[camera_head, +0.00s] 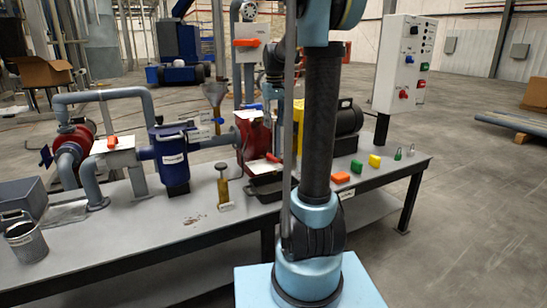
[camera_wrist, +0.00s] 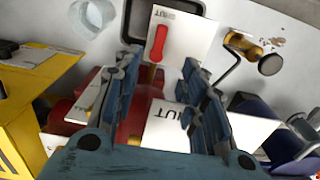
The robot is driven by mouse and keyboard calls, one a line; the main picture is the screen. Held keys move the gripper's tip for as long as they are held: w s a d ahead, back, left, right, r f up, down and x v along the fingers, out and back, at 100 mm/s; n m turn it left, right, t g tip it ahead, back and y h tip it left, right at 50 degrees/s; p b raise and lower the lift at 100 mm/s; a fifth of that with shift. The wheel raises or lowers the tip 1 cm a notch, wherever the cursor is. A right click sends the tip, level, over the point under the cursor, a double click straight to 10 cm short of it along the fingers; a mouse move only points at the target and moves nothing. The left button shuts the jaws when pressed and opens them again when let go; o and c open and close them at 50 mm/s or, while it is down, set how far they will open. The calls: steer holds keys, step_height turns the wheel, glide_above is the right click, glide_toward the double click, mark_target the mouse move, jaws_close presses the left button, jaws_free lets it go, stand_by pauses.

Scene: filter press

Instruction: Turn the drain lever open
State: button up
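The drain lever has a red handle (camera_wrist: 157,43) on a white plate (camera_wrist: 185,38) low on the red press body (camera_wrist: 133,122). Its free end points toward the printed word at the plate's top edge, which seems to read SHUT. In the head view the lever (camera_head: 273,158) shows as a small red bar above a black tray. My gripper (camera_wrist: 160,60) is open, its two blue fingers spread to either side of the lever in the wrist view. I cannot tell whether either finger touches it. In the head view my arm hides most of the gripper.
The black tray (camera_head: 268,192) sits under the lever. A brass device (camera_head: 222,187) stands left of it, and a blue filter housing (camera_head: 173,165) further left. Other orange-red levers (camera_head: 112,142) sit on white plates. Padlocks and coloured blocks (camera_head: 374,161) lie on the right bench.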

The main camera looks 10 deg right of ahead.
mark_target(274, 157)
step_height(274, 157, down, 16)
steer(key=shift+r, duration=0.1)
stand_by(0.5)
jaws_close()
